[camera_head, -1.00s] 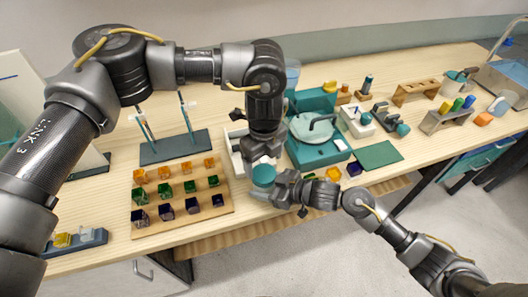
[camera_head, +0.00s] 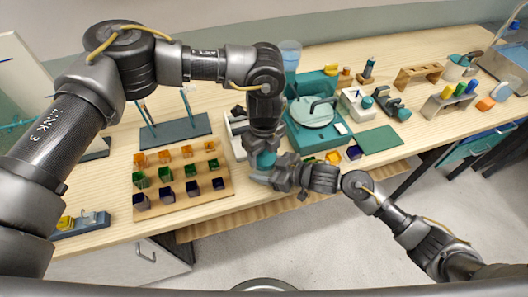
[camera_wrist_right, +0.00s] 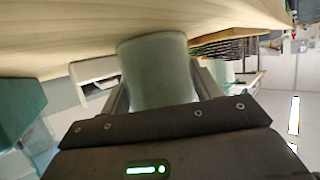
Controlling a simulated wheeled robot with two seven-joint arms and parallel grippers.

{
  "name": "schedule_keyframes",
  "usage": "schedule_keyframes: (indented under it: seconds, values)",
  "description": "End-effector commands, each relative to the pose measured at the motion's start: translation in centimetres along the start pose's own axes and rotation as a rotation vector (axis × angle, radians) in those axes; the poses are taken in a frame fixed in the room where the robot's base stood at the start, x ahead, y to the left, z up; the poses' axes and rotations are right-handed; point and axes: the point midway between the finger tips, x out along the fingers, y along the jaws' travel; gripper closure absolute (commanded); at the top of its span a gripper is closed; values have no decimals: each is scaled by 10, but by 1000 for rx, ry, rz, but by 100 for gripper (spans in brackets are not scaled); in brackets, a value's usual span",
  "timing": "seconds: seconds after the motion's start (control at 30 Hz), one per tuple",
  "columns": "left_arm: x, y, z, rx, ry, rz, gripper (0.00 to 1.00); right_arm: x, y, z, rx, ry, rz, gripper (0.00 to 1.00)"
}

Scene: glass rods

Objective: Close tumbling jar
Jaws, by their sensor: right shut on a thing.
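The tumbling jar, a grey-green cylinder (camera_wrist_right: 157,72), sits between the fingers of my right gripper (camera_wrist_right: 155,100) in the right wrist view. In the head view my right gripper (camera_head: 272,177) comes in from the right and is shut on the jar near the table's front edge. My left gripper (camera_head: 264,148) points down directly above it. A teal round piece, apparently the lid (camera_head: 265,160), shows just under the left fingers, over the jar. Whether the left fingers grip it, and whether it touches the jar's rim, is hidden.
A wooden rack of coloured cubes (camera_head: 222,190) stands left of the grippers. A teal machine with a round disc (camera_head: 330,138) stands behind and right, with a green mat (camera_head: 377,140) beside it. A white tray (camera_head: 236,143) lies close behind the left gripper.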

Motion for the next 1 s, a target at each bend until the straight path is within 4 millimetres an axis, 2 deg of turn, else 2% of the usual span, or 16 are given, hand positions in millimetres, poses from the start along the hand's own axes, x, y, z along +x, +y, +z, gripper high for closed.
schedule_keyframes:
  seconds: [0.1,0.17,0.43,0.7,0.73,0.87,1.0]
  values:
    - [0,0,0,0,0,0,66,0,0,0,0,0,0,100]
    - [0,0,0,19,0,0,66,0,0,0,0,0,0,100]
    - [0,0,0,291,0,0,66,0,0,0,0,0,0,100]
    - [0,0,0,300,-1,0,66,0,0,0,0,0,0,100]
    - [0,0,0,300,-1,0,35,0,0,0,0,0,0,100]
    - [0,0,0,299,-1,0,18,0,0,0,0,0,0,100]
    - [0,0,0,299,0,0,17,0,0,0,0,0,0,100]
